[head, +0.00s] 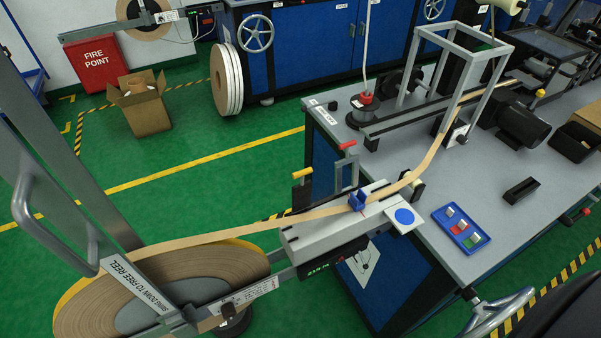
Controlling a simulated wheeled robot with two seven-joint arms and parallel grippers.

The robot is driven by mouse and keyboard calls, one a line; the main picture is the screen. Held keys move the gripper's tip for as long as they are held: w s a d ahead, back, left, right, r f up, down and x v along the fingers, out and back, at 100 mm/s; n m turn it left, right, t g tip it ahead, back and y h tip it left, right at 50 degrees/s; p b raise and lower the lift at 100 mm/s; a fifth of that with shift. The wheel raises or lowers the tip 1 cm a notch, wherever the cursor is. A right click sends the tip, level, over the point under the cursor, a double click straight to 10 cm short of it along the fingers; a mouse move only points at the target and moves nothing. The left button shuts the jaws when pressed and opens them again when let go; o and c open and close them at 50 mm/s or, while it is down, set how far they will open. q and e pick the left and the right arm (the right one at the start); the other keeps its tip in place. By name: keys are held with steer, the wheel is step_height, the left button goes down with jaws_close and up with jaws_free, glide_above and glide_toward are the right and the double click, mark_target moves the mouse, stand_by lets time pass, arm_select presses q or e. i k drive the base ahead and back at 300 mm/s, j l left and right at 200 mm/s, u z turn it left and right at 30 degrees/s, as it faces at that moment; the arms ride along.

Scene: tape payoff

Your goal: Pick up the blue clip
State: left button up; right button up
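The blue clip (357,201) is a small blue block with upright jaws. It sits on the tan tape (328,210) where the tape crosses the top of the pale grey block (330,228) at the front-left corner of the bench. It seems to straddle or grip the tape; I cannot tell which. Neither of my grippers shows in the head view, and nothing holds the clip.
The tape runs from the large reel (160,290) at lower left to the grey frame on the bench (500,210). A yellow-topped lever (302,174) and a red-topped lever (347,146) stand near the clip. A blue tray (461,228) lies to the right. A grey handwheel (497,312) is at lower right.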

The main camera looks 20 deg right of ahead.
mark_target(357, 202)
steer(key=z, duration=1.25)
